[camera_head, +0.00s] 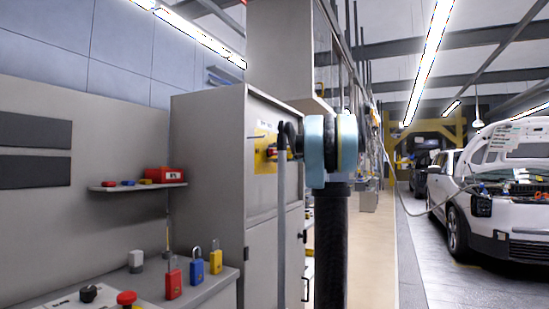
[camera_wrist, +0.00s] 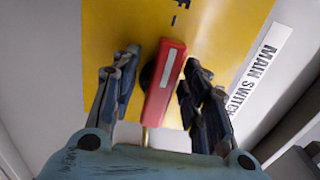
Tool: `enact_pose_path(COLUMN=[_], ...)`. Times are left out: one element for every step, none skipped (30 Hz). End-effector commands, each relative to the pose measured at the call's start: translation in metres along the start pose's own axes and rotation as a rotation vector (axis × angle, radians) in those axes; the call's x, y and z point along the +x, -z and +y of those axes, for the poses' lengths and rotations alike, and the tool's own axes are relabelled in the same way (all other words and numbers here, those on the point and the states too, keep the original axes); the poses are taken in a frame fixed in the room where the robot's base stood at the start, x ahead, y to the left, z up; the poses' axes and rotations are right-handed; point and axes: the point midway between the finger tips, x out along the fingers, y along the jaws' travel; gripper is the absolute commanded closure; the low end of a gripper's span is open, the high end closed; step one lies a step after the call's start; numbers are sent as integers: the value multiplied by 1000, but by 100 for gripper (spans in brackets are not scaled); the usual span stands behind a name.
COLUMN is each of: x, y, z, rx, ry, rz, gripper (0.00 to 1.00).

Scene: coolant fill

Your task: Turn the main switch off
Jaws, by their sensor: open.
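The main switch has a red handle (camera_wrist: 165,85) with a pale stripe, on a yellow plate (camera_wrist: 105,25). A white label (camera_wrist: 258,65) reading MAIN SWITCH is beside the plate. In the wrist view the handle runs nearly upright, its top end towards a small dark mark and a partly cut-off letter. My gripper (camera_wrist: 163,62) is open, with dark fingers on both sides of the handle; I cannot tell whether either touches it. In the head view the yellow plate (camera_head: 264,160) is on the grey cabinet, and my arm partly hides the switch.
Red, blue and yellow padlocks (camera_head: 196,266) stand on the bench (camera_head: 222,280) at lower left. A shelf (camera_head: 135,187) holds a red box and small items. A white car (camera_head: 500,190) with its hood up is at right. The aisle floor is clear.

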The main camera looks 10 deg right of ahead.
Motion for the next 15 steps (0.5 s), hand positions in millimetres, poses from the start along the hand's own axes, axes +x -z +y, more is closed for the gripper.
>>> enact_pose_path(x=[-6,-10,-17,-22,-27,-35,-40,-46,-53,-58,-63,-70,-75,-80,-86], y=[1,1,1,1,1,1,1,1,1,1,1,1,1,1,1], z=[0,0,0,0,0,0,1,1,1,1,1,1,1,1,1], rx=[0,0,0,0,0,0,0,0,0,0,0,0,0,0,0], ry=[0,0,0,0,0,0,-1,-1,-1,-1,-1,-1,-1,-1,-2], rz=[2,3,3,4,4,4,4,4,4,4,3,3,3,3,2], gripper=[58,58,58,58,58,58,58,58,58,58,58,58,58,58,58])
